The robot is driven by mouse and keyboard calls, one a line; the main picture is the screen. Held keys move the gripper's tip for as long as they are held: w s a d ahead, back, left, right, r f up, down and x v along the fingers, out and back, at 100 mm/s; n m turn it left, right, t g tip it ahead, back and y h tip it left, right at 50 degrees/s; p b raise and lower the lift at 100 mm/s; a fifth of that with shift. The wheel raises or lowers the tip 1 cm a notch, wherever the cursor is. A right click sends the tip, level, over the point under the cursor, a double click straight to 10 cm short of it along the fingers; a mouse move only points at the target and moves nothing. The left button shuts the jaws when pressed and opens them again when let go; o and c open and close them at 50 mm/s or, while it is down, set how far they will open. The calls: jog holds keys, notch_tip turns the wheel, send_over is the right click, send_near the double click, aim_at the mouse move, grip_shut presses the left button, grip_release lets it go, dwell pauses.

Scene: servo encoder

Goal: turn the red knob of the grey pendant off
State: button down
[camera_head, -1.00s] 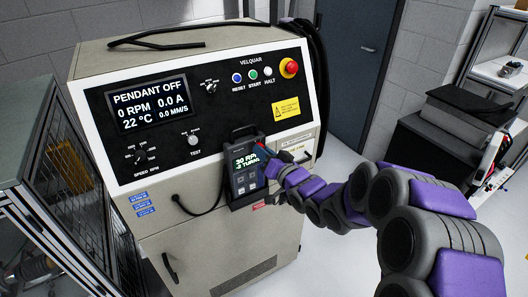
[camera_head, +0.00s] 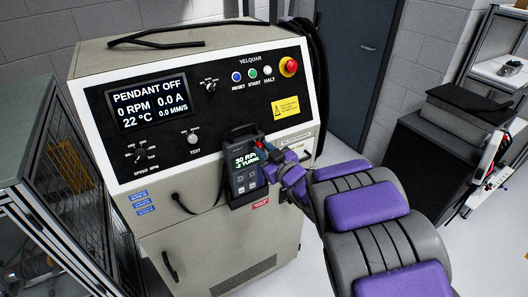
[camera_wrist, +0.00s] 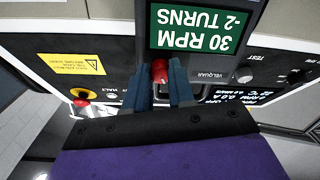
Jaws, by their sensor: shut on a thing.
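The grey pendant (camera_head: 240,180) stands in its holder on the front of the cabinet. Its lit screen reads 30 RPM, -2 TURNS in the wrist view (camera_wrist: 200,30), upside down there. The red knob (camera_wrist: 160,69) sits at the pendant's edge, between the two blue-grey fingers of my gripper (camera_wrist: 162,84). The fingers are shut on it, one on each side. In the head view my gripper (camera_head: 265,150) reaches the pendant's upper right side, and the knob is mostly covered there. The cabinet display (camera_head: 149,101) reads PENDANT OFF, 0 RPM.
The cabinet panel carries a red emergency button (camera_head: 289,67), coloured push buttons (camera_head: 252,73) and a test knob (camera_head: 193,139). A mesh cage (camera_head: 60,190) stands close on the left. A black case (camera_head: 435,140) is on the right. Grey floor shows between.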

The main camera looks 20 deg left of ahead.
jog(key=shift+f+n, duration=0.1)
jog(key=shift+n, duration=0.4)
jog(key=c, duration=1)
grip_release()
jog(key=shift+a, duration=0.1)
jog(key=shift+o, duration=0.2)
